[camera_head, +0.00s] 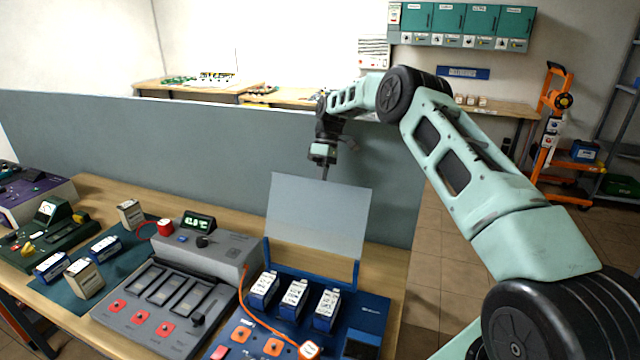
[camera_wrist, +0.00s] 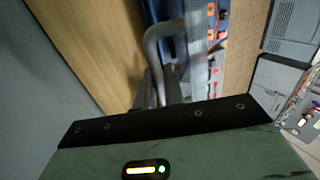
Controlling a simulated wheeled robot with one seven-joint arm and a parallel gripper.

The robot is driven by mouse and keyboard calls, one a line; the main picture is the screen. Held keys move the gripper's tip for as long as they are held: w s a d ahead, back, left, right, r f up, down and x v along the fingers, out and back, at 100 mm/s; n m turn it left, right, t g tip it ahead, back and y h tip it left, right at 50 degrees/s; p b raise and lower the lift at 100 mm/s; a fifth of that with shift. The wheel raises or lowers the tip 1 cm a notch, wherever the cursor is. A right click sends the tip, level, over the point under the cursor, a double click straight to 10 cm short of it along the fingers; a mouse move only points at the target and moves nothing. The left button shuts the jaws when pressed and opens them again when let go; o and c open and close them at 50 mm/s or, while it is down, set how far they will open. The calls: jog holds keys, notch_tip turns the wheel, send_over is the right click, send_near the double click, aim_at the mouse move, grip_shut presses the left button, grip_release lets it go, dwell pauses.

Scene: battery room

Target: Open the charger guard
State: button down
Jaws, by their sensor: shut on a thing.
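The charger guard (camera_head: 318,215) is a pale, see-through panel. It stands raised, roughly upright, at the back of the blue charger (camera_head: 374,312). Three white-and-blue battery packs (camera_head: 294,298) stand in the charger in front of it. My gripper (camera_head: 325,177) reaches down to the guard's top edge from behind and above, and is shut on the guard. In the wrist view, a curved grey bar (camera_wrist: 152,42) runs down to my fingers (camera_wrist: 165,92). The exact grip is small in the head view and partly hidden in the wrist view.
A grey charger (camera_head: 165,310) with a display stands left of the blue one. Loose packs lie on a green mat (camera_head: 60,295) further left. A grey partition (camera_head: 200,150) rises behind the bench. An orange cable (camera_head: 262,322) crosses the blue charger.

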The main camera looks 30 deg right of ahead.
jog(key=shift+d+f, duration=0.4)
jog(key=shift+f, duration=0.1)
jog(key=c, duration=1.5)
grip_release()
jog(key=shift+w, duration=0.1)
jog(key=shift+c, duration=0.2)
jog(key=shift+o, duration=0.3)
jog(key=shift+w+d+f, duration=0.1)
jog(key=shift+d, duration=0.05)
jog(key=shift+r, duration=0.2)
jog(key=shift+a+r, duration=0.1)
jog(key=shift+a, duration=0.1)
jog(key=b+v, duration=0.1)
jog(key=v, duration=0.6)
jog(key=shift+r+b, duration=0.2)
jog(key=shift+b, duration=0.2)
jog(key=shift+d, duration=0.1)
